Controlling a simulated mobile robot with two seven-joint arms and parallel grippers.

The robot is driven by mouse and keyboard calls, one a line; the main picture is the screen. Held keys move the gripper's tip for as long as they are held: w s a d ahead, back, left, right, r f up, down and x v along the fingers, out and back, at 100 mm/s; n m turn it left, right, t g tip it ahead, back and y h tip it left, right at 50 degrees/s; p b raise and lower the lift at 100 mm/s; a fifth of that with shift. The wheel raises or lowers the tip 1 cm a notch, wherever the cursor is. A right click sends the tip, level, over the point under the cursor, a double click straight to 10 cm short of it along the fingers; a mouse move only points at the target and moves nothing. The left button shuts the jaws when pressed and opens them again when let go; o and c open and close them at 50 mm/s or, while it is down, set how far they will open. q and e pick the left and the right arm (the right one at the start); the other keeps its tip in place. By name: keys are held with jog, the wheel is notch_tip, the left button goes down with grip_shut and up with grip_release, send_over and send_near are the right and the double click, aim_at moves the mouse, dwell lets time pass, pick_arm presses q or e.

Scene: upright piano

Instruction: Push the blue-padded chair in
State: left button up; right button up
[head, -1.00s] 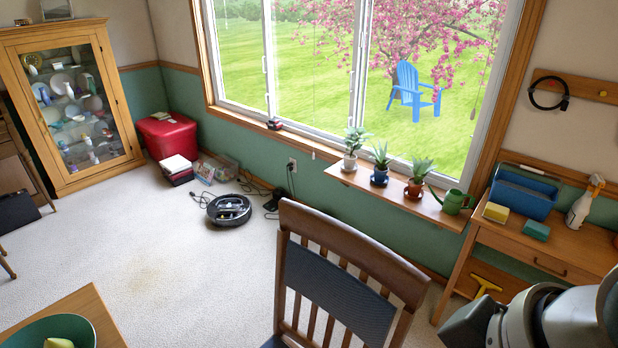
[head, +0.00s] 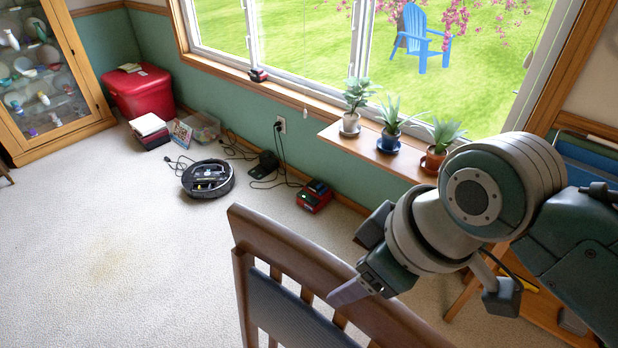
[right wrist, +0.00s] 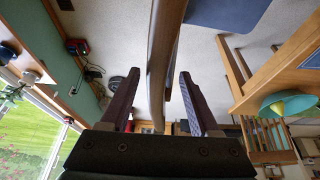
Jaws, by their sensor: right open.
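The blue-padded chair shows from behind or above in the head view, with its dark brown wooden top rail (head: 282,247) and dark blue back pad (head: 285,312). Its lower part is out of the frame. My right gripper (head: 352,290) is at the right part of the top rail, one finger showing over it. In the right wrist view, my right gripper (right wrist: 158,100) is open, with the chair's rail (right wrist: 162,55) between its two fingers and a gap on the right side. The blue seat (right wrist: 228,10) shows at the top. My left gripper is not in view.
A wooden table (right wrist: 285,78) with a teal bowl (right wrist: 287,104) is at the right of the wrist view. A robot vacuum (head: 208,178) and a red device (head: 314,196) lie on the carpet by the wall. Potted plants stand on the sill shelf (head: 362,146). Carpet on the left is clear.

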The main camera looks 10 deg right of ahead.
jog(key=b+x, duration=0.1)
jog(key=x, duration=0.4)
jog(key=shift+w, duration=0.1)
grip_shut()
dwell(0.4)
dwell(0.9)
